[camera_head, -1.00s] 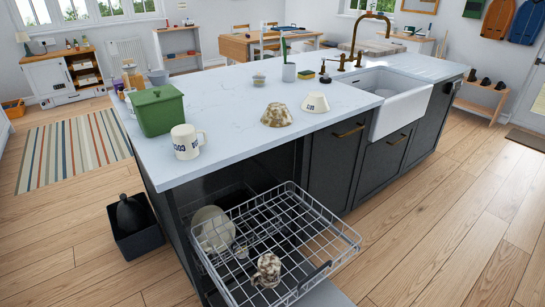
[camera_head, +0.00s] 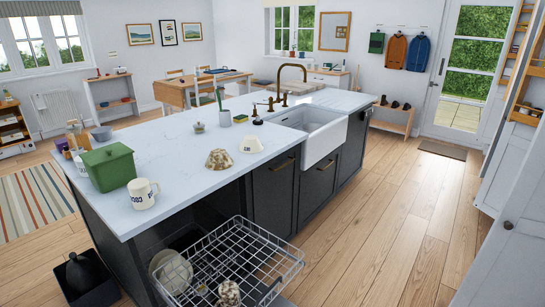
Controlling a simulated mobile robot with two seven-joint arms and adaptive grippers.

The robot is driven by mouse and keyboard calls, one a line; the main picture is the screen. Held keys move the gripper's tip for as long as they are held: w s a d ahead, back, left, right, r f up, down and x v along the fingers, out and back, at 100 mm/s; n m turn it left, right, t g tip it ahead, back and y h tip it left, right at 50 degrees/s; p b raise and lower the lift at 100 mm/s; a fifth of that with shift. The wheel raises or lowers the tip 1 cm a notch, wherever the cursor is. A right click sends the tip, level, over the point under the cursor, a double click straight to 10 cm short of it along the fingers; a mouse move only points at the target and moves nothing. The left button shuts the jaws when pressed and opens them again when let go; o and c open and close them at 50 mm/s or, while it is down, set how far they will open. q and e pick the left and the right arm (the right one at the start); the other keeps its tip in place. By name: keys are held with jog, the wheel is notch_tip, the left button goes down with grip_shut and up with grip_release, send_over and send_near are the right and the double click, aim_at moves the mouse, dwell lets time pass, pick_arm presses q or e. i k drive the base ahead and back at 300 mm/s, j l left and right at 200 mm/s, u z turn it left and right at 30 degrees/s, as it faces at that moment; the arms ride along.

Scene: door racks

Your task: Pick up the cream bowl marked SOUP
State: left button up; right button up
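The cream bowl (camera_head: 251,144) sits upside down on the white island worktop (camera_head: 190,205). Small dark lettering shows on its side, too small to read surely. A brown-and-cream speckled bowl (camera_head: 219,159) lies upside down just left of it, close by. A cream mug (camera_head: 142,194) with dark lettering stands near the front left corner of the worktop, beside a green lidded box (camera_head: 110,167). Neither of my grippers is in view.
A dishwasher rack (camera_head: 240,256) is pulled out below the worktop, holding plates and a speckled mug (camera_head: 229,294). The white sink (camera_head: 322,135) is to the right. Wooden floor (camera_head: 385,220) is clear on the right.

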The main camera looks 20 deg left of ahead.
aim_at(218, 158)
jog(key=z, duration=1.75)
jog(key=i+l+z, duration=0.15)
jog(key=z, duration=0.2)
jog(key=i+l+z, duration=0.1)
jog(key=i+z, duration=0.3)
jog(key=i+j+u, duration=0.15)
jog(key=u, duration=0.35)
jog(key=i+u, duration=0.7)
jog(key=u, duration=0.25)
jog(key=i+j+u, duration=0.1)
jog(key=i+u, duration=0.7)
jog(key=i+l+u, duration=0.1)
jog(key=i+u, duration=0.3)
jog(key=i+j+u, duration=0.15)
jog(key=i+u, duration=0.35)
jog(key=i, duration=0.15)
jog(key=i+l+u, duration=0.1)
jog(key=i+u, duration=0.35)
jog(key=i, duration=0.15)
jog(key=i+u, duration=0.5)
jog(key=i+l+u, duration=0.3)
jog(key=i+u, duration=0.15)
jog(key=i, duration=0.2)
